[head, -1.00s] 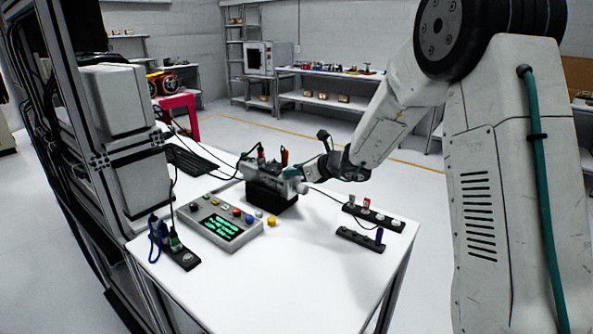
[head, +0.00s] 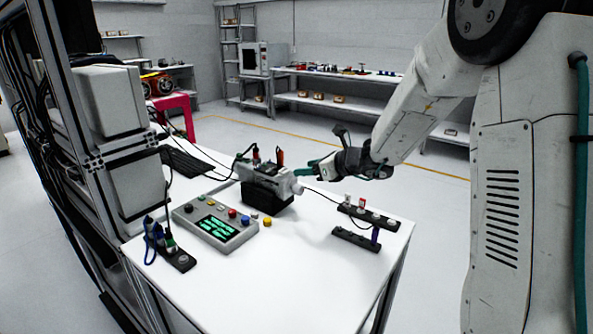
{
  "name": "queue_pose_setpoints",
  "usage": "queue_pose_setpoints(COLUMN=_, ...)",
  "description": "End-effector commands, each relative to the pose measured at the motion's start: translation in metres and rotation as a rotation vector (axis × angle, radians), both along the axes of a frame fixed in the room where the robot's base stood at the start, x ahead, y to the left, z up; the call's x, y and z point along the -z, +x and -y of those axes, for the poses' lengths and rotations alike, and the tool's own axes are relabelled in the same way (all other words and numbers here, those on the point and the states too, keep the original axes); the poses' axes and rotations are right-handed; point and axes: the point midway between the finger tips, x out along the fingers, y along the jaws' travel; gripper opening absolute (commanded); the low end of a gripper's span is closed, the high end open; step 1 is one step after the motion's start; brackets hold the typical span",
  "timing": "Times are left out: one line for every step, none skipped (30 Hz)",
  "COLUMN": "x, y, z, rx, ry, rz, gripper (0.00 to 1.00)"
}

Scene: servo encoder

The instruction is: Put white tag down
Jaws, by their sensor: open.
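My gripper (head: 304,171) is open at the right end of the servo unit, with its teal fingers just above and beside the unit's pale end. I cannot tell whether they touch it. The grey servo unit (head: 268,176) sits on a black block (head: 266,196) on the white table. Small white and red pieces stand in the rear black holder (head: 377,217) at the table's right side. One of them (head: 361,201) may be the white tag, but it is too small to be sure. I see nothing clearly held between the fingers.
A control box (head: 214,224) with a green screen and coloured buttons sits left of the servo unit. A second black holder (head: 356,238) lies at right, with a purple piece near it. A connector strip (head: 180,260) is at front left. Cables cross the table; its front middle is clear.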

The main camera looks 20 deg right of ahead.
Motion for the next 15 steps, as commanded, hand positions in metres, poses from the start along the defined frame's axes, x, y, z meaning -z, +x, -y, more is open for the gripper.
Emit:
queue_pose_setpoints(x=-0.005, y=-0.009, z=0.007, rx=0.004, ry=-0.001, rz=0.002, gripper=0.51)
queue_pose_setpoints(x=-0.007, y=-0.013, z=0.010, rx=0.004, ry=-0.001, rz=0.001, gripper=0.51)
queue_pose_setpoints(x=-0.010, y=-0.018, z=0.014, rx=0.004, ry=-0.001, rz=0.002, gripper=0.51)
queue_pose_setpoints(x=-0.012, y=-0.022, z=0.017, rx=0.003, ry=-0.002, rz=0.001, gripper=0.51)
queue_pose_setpoints(x=-0.013, y=-0.026, z=0.019, rx=0.003, ry=-0.001, rz=0.001, gripper=0.51)
queue_pose_setpoints(x=-0.015, y=-0.029, z=0.022, rx=0.002, ry=0.000, rz=0.001, gripper=0.51)
queue_pose_setpoints(x=-0.017, y=-0.031, z=0.024, rx=0.002, ry=0.000, rz=0.001, gripper=0.51)
queue_pose_setpoints(x=-0.018, y=-0.034, z=0.025, rx=0.002, ry=-0.001, rz=0.000, gripper=0.51)
queue_pose_setpoints(x=-0.019, y=-0.036, z=0.027, rx=0.002, ry=-0.001, rz=0.000, gripper=0.51)
queue_pose_setpoints(x=-0.019, y=-0.037, z=0.028, rx=0.001, ry=-0.001, rz=-0.001, gripper=0.51)
queue_pose_setpoints(x=-0.019, y=-0.038, z=0.028, rx=0.001, ry=-0.001, rz=-0.001, gripper=0.51)
queue_pose_setpoints(x=-0.020, y=-0.039, z=0.029, rx=0.001, ry=-0.001, rz=-0.001, gripper=0.51)
queue_pose_setpoints(x=-0.020, y=-0.040, z=0.029, rx=0.000, ry=-0.001, rz=-0.001, gripper=0.51)
queue_pose_setpoints(x=-0.020, y=-0.040, z=0.029, rx=-0.001, ry=-0.001, rz=0.000, gripper=0.51)
queue_pose_setpoints(x=-0.021, y=-0.042, z=0.027, rx=-0.008, ry=-0.007, rz=0.003, gripper=0.51)
